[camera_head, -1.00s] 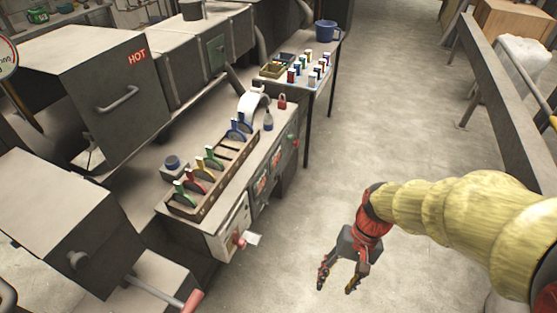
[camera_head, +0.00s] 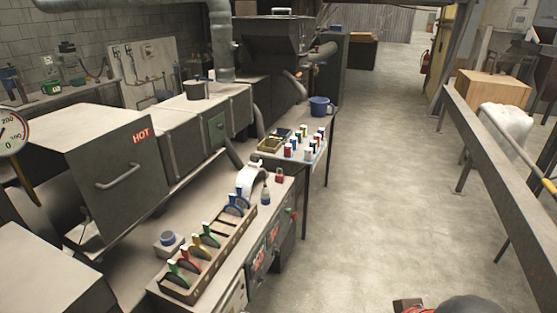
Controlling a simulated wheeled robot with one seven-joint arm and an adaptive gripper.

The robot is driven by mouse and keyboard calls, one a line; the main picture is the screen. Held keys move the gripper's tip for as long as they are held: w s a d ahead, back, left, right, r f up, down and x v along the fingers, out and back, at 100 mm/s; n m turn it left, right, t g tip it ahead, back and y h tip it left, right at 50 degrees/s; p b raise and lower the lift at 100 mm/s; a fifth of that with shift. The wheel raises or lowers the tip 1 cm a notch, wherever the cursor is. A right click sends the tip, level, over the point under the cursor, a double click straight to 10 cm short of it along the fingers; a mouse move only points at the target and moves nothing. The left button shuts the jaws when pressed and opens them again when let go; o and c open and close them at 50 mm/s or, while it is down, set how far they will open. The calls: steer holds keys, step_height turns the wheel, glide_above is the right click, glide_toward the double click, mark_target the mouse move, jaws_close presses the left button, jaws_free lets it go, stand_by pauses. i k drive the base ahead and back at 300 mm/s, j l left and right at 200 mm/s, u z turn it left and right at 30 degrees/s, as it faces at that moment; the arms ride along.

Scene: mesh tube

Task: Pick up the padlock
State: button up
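The padlock (camera_head: 279,174) is small and red. It stands on the far end of the long grey workbench, near the bench's right edge. My gripper is not in view. Only a dark rounded part and a reddish part, probably of my arm, show at the bottom right edge, well away from the padlock.
A rack (camera_head: 217,265) with coloured-handled tools runs along the bench. A grey rail (camera_head: 500,150) runs along the right. The floor (camera_head: 380,200) between is clear.

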mark_target(280, 179)
steer(key=i+l, duration=0.15)
steer(key=i, duration=0.4)
steer(key=i+l, duration=0.2)
steer(key=i, duration=0.3)
steer(key=i+l, duration=0.15)
steer(key=i, duration=0.4)
steer(key=i+l, duration=0.2)
steer(key=i, duration=0.3)
